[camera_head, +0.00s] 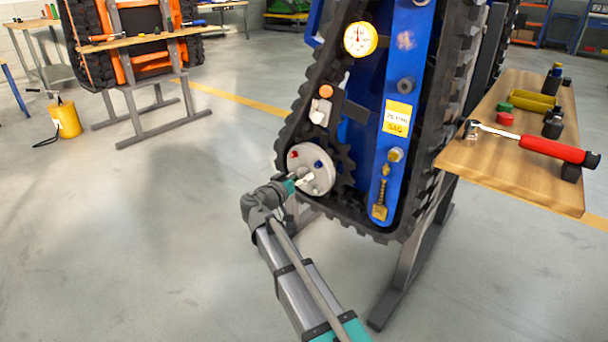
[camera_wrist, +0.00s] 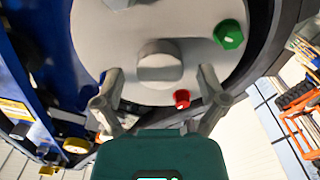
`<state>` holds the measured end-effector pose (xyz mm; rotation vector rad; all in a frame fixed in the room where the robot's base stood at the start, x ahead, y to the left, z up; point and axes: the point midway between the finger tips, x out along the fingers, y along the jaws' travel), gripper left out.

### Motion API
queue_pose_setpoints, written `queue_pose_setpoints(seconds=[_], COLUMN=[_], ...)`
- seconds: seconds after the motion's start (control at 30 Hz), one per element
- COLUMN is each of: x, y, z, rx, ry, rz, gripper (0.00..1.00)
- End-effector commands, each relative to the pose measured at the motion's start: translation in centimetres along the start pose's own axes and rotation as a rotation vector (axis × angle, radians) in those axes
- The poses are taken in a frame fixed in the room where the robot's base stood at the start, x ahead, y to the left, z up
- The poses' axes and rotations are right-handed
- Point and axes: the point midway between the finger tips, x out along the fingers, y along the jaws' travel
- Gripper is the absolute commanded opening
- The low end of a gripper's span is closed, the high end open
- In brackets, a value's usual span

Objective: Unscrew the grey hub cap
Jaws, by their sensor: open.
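The grey hub cap (camera_wrist: 159,66) is a round knob with a flat raised grip on the pale grey hub disc (camera_wrist: 190,20). The disc (camera_head: 323,180) sits at the lower left of the tracked carrier in the head view, where my gripper (camera_head: 301,182) reaches it and partly covers it. In the wrist view my open gripper (camera_wrist: 160,80) has one finger on each side of the hub cap, with gaps on both sides; I cannot tell how deep the fingertips reach. A red cap (camera_wrist: 182,98) and a green cap (camera_wrist: 229,35) are on the disc to the right.
A black track (camera_head: 293,122) surrounds the blue carrier frame (camera_head: 405,60). A blue cap (camera_head: 317,163) shows on the disc in the head view. The wooden bench (camera_head: 480,157) at the right holds a red-handled ratchet (camera_head: 540,145) and small parts.

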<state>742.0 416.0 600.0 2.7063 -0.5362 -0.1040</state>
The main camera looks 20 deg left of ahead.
Motion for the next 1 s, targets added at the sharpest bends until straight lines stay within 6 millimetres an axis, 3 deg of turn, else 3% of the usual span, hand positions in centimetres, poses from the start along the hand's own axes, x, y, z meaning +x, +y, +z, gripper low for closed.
queue_pose_setpoints(seconds=[0.5, 1.0], x=[0.0, -0.09], y=[0.0, 0.0], z=[0.0, 0.0], rx=[0.369, 0.389], ry=[0.0, 0.0], rz=[0.0, 0.0], gripper=[0.91, 0.91])
